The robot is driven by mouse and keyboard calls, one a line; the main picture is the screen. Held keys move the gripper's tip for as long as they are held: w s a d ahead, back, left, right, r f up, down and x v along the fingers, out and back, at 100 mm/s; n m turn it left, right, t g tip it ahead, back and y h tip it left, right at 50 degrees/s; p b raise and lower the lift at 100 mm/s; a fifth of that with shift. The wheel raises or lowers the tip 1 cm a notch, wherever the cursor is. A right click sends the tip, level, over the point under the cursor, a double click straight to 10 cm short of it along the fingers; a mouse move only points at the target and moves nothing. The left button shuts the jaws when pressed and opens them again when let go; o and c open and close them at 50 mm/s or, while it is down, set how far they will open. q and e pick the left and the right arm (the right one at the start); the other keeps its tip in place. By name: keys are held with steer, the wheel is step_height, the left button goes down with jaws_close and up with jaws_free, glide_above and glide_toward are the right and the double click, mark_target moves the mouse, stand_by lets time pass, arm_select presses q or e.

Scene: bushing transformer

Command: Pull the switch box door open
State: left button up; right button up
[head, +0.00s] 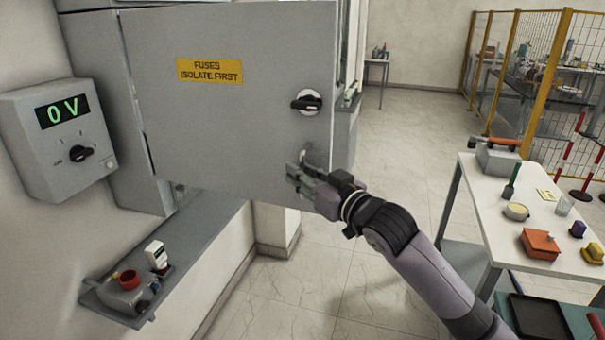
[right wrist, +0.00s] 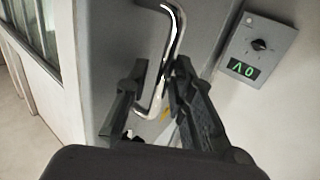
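The grey switch box door (head: 230,120) fills the upper middle of the head view, with a yellow "FUSES ISOLATE FIRST" label (head: 210,70) and a black rotary knob (head: 308,103). My right gripper (head: 300,176) is at the door's lower right, below the knob. In the right wrist view a shiny metal bar handle (right wrist: 172,50) stands out from the door. The right gripper's fingers (right wrist: 155,95) are apart, with the handle's lower end between them and a gap visible. My left gripper is not in view.
A control box reading 0 V (head: 68,128) hangs left of the switch box. A shelf (head: 178,262) below holds a red-button unit (head: 128,285). A white table (head: 490,205) with several small items stands at the right. The floor between is clear.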

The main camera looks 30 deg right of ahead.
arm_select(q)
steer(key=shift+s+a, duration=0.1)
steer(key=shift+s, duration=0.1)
arm_select(e)
steer(key=shift+o, duration=0.5)
steer(key=shift+s+f, duration=0.1)
steer(key=s, duration=0.7)
steer(key=shift+d, duration=0.25)
